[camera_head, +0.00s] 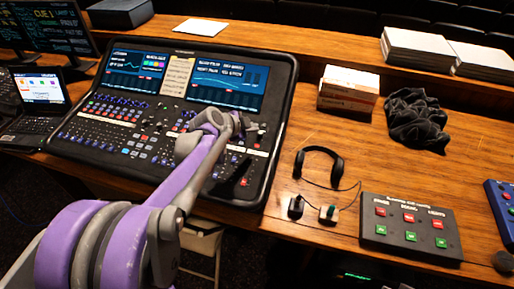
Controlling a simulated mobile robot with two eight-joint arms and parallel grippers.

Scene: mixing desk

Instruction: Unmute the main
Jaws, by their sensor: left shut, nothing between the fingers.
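The mixing desk (283,100) is a large black console with two lit screens and rows of small knobs, buttons and faders. Its lettering is too small to read, so I cannot tell which control is the main mute. My left arm, purple and grey, reaches in from the bottom left over the desk's right half. My left gripper (257,130) is shut and empty over the right part of the control surface. I cannot tell whether it touches a control. The arm and gripper hide part of the desk's middle and lower right. My right gripper is not in view.
Right of the desk lie headphones (320,151), two small switches and a grey box (410,227) with red and green buttons. A carton stack (347,90) and dark cloth (416,118) lie behind. A laptop (38,100) stands left. Bare wood (300,235) shows at front.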

